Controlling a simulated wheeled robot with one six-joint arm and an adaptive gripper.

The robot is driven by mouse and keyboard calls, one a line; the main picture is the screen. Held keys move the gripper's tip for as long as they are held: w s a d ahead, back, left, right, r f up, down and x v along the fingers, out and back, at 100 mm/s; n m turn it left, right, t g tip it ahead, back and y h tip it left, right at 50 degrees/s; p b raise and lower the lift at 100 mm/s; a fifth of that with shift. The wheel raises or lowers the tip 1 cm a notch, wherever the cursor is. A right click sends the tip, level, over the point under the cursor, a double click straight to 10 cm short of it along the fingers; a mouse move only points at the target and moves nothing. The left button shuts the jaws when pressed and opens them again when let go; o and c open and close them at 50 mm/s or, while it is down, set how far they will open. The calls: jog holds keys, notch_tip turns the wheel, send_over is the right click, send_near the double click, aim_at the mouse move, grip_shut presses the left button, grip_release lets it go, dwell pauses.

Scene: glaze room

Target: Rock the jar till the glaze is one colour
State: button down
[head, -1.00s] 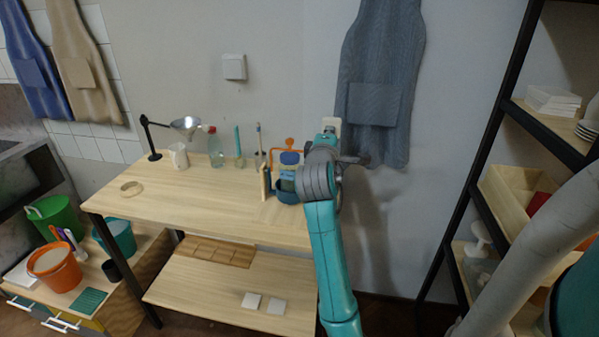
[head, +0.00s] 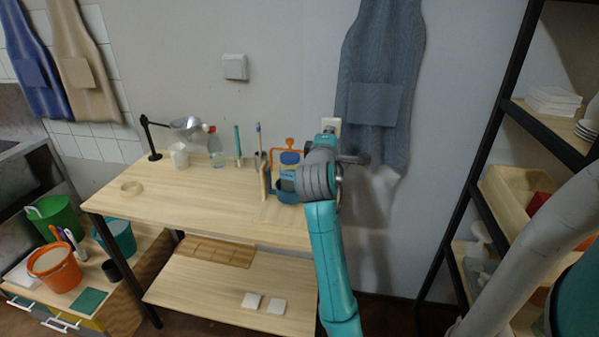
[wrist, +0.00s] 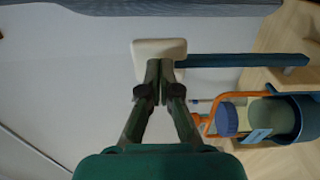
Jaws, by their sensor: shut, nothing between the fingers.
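The jar (head: 289,171) has a blue lid and sits in a blue cradle (head: 287,196) with an orange frame (head: 290,142) on the worktable. In the wrist view the jar's lid (wrist: 228,118) lies left of a pale green glaze part and a darker grey-green part (wrist: 270,113); the tones differ. In the head view my arm hides most of the bar.
A grey apron (head: 375,95) hangs behind my arm. Shelving (head: 478,190) stands at the right.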

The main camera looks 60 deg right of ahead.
jog(key=shift+d, duration=0.15)
jog(key=shift+x, duration=1.9)
jog(key=shift+w+f, duration=0.1)
jog(key=shift+f, duration=0.05)
jog(key=shift+d, duration=0.2)
jog(key=shift+w+d+f, duration=0.15)
jog(key=shift+w+d, duration=0.05)
jog(key=shift+d, duration=0.3)
jog(key=shift+w+d+f, duration=0.2)
jog(key=shift+d, duration=0.25)
jog(key=shift+w+d+f, duration=0.15)
jog(key=shift+w+d, duration=0.05)
jog(key=shift+d, duration=0.3)
